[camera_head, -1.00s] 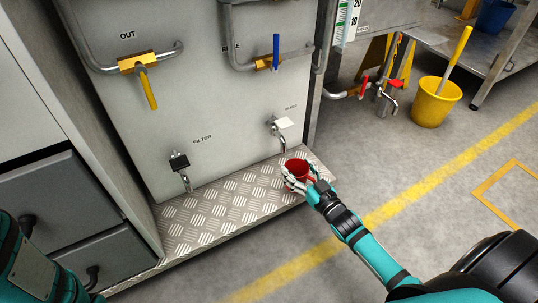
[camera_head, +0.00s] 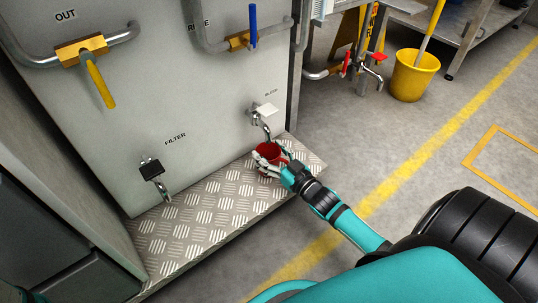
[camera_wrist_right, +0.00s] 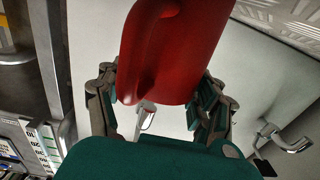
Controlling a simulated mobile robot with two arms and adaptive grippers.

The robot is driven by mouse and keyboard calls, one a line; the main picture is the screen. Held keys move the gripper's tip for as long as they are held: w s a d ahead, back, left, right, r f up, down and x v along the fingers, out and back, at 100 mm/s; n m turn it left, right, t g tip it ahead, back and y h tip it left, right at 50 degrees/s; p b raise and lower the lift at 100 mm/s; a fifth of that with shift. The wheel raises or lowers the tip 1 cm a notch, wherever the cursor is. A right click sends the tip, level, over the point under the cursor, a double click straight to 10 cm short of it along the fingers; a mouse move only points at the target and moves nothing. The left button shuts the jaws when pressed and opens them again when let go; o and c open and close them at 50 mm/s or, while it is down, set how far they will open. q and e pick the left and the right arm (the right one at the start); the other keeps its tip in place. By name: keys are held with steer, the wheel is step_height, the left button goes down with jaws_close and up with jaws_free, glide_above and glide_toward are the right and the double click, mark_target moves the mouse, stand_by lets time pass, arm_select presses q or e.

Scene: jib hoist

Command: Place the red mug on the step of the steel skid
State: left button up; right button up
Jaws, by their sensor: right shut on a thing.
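The red mug (camera_head: 267,152) is near the right end of the tread-plate step (camera_head: 190,232) of the steel skid (camera_head: 190,100), just below the white-handled spout. My right gripper (camera_head: 276,164) is shut on it from the right. In the right wrist view the mug (camera_wrist_right: 175,45) sits between the two fingers of the gripper (camera_wrist_right: 158,92). I cannot tell whether the mug's base touches the step. My left gripper is out of view.
A white-handled spout (camera_head: 265,116) juts out close above the mug. A black-handled spout (camera_head: 154,176) is further left over the step. Red-handled taps (camera_head: 373,58) and a yellow bucket (camera_head: 414,76) stand right of the skid. The step's middle is clear.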

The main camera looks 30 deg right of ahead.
steer(key=o, duration=1.2)
steer(key=shift+f, duration=0.1)
steer(key=shift+s+r, duration=0.1)
steer(key=shift+r, duration=0.1)
steer(key=s+d+p, duration=0.1)
steer(key=s+p, duration=0.5)
steer(key=s, duration=0.5)
steer(key=shift+s, duration=0.4)
steer(key=shift+d, duration=0.1)
